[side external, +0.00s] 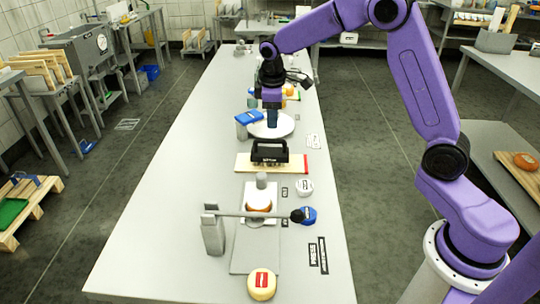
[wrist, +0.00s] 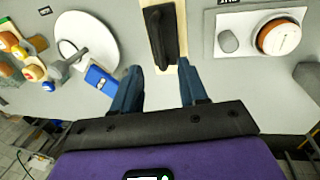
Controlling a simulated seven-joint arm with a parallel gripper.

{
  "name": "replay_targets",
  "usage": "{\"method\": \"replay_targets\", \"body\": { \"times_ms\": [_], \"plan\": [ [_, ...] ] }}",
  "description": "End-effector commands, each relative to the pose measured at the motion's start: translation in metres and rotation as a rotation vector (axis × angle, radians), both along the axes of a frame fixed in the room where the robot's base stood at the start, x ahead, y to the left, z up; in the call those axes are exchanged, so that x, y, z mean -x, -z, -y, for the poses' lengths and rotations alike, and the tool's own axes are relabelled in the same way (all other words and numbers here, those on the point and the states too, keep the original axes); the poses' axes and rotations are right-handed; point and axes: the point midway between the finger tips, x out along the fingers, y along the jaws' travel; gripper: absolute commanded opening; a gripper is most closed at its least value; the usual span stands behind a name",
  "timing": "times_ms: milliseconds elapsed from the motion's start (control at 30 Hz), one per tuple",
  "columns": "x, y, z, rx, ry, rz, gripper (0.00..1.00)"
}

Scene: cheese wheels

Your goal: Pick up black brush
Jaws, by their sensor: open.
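The black brush (side external: 270,152) has a raised handle and sits on a pale wooden board (side external: 244,163) with a red end, near the middle of the table. In the wrist view the black brush (wrist: 157,38) lies at top centre, beyond the fingertips and roughly in line with the gap between them. My gripper (side external: 271,118) is above the table by the white round plate, on the far side of the brush. In the wrist view my gripper (wrist: 158,88) has its two blue fingers apart with nothing between them.
A blue block (wrist: 101,80) lies near the left finger, beside the white plate (wrist: 100,32). Several small cheeses (wrist: 32,72) lie at far left. A press with a grey lever (side external: 213,232), an orange-brown cheese wheel (wrist: 279,36) and a yellow cheese (side external: 262,285) stand nearer the front. The table's left side is clear.

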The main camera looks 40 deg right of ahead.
Motion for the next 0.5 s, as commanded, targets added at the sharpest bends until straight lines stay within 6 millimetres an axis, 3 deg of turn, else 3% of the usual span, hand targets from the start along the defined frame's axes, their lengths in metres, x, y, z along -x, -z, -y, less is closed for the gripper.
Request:
{"method": "replay_targets", "body": {
  "times_ms": [200, 500],
  "plan": [
    [-0.005, 0.040, 0.006, 0.002, 0.000, -0.003, 0.43],
    [-0.009, 0.063, 0.009, 0.000, 0.000, 0.000, 0.43]
  ]
}}
